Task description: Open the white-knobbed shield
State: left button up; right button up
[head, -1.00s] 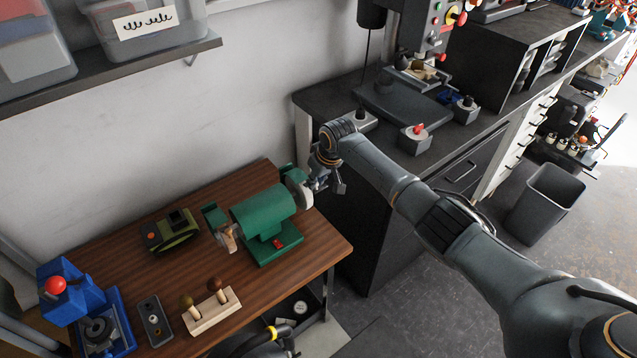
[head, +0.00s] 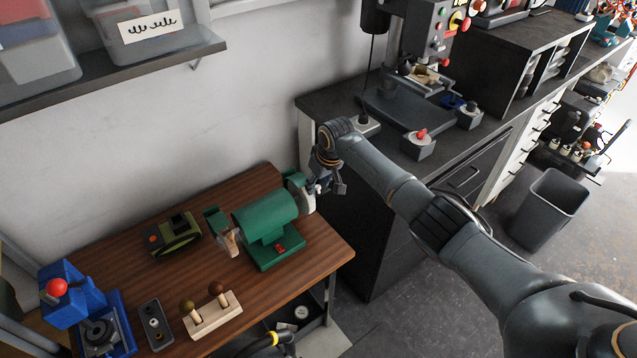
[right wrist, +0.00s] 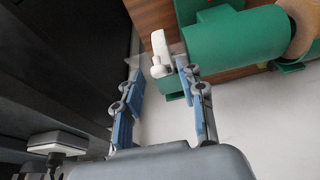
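The green bench grinder (head: 265,215) stands on the wooden workbench. Its right wheel (head: 299,192) is pale, and my right gripper (head: 322,187) is just to the right of it. In the right wrist view the grinder (right wrist: 235,38) is at the top right. A white rounded piece (right wrist: 158,71), seemingly the shield's knob, sits at the lower end of the white wheel part. The open fingers of my right gripper (right wrist: 158,76) lie on either side of it, with a gap showing. The clear shield is hard to make out. My left gripper is not in view.
A green-black tool (head: 172,235), a wooden block with two knobs (head: 212,314) and a blue device with a red ball (head: 75,295) are on the workbench (head: 325,250). A dark cabinet (head: 375,245) stands close to the right of my gripper.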

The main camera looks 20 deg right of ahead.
jog(key=v, duration=1.2)
jog(key=s+d+f+m+b, duration=0.1)
jog(key=s+f, duration=0.4)
jog(key=f, duration=0.8)
jog(key=s+d+f+b, duration=0.15)
jog(key=s+f, duration=0.35)
jog(key=f, duration=0.9)
jog(key=s+f+m+b, duration=0.15)
jog(key=s+f, duration=0.45)
jog(key=f, duration=0.7)
jog(key=s+f+b, duration=0.1)
jog(key=s+f, duration=0.6)
jog(key=s, duration=0.7)
jog(key=s+f+g+b, duration=0.1)
jog(key=s+f, duration=0.6)
jog(key=s, duration=0.7)
jog(key=s+f+g+h+b, duration=0.1)
jog(key=s+f, duration=0.7)
jog(key=s, duration=0.6)
jog(key=shift+d+n, duration=0.2)
jog(key=shift+n, duration=0.25)
jog(key=shift+s, duration=0.1)
